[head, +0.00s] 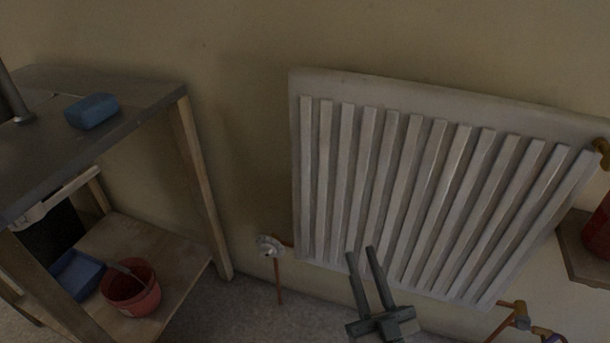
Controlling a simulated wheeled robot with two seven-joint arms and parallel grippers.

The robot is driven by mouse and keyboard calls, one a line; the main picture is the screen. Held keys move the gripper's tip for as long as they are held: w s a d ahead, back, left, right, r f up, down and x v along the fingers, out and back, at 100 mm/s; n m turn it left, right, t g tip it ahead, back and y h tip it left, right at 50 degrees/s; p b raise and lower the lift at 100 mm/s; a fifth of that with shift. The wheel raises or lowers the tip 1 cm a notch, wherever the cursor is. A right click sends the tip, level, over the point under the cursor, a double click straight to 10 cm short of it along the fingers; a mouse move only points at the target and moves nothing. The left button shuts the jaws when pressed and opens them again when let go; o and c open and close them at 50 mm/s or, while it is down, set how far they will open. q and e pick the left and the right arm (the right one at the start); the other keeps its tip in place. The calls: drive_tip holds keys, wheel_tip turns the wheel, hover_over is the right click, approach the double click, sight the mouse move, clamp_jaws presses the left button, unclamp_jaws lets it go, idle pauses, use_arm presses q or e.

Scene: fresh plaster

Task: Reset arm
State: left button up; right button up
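My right gripper (361,258) shows at the bottom centre of the head view, in front of the lower part of a white radiator (325,85). Its two dark fingers point up and stand slightly apart, with nothing visible between them. My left gripper is not in view.
A workbench (140,95) stands at the left, with a blue block (92,111) on its grey top. Its lower shelf (185,262) holds a red bucket (131,290) and a blue tray (78,274). A radiator valve (268,248) sticks out at the wall. Part of a red object (599,232) shows at the right edge.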

wheel_tip(320, 180, down, 20)
drive_tip(key=s+d+f+g+h+p, duration=0.15)
drive_tip(key=g+h+p, duration=0.25)
drive_tip(key=g+p, duration=0.55)
use_arm(q)
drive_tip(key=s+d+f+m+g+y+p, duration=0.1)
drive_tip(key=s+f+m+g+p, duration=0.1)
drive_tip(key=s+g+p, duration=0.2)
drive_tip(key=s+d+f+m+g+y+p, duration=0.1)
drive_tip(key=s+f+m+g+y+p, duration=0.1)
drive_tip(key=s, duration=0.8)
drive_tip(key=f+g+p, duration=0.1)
drive_tip(key=p, duration=0.1)
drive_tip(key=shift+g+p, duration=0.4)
use_arm(e)
drive_tip(key=s+d+f+g+h, duration=0.1)
drive_tip(key=s+d+f+g, duration=0.2)
drive_tip(key=s+f, duration=0.4)
drive_tip(key=s+d+f+m+g, duration=0.1)
drive_tip(key=s+d+f+g, duration=0.2)
drive_tip(key=s, duration=0.9)
wheel_tip(320, 180, down, 4)
drive_tip(key=shift+d+f+g+h, duration=0.2)
drive_tip(key=shift+g+h, duration=0.2)
drive_tip(key=shift+g, duration=0.55)
drive_tip(key=shift+a, duration=0.1)
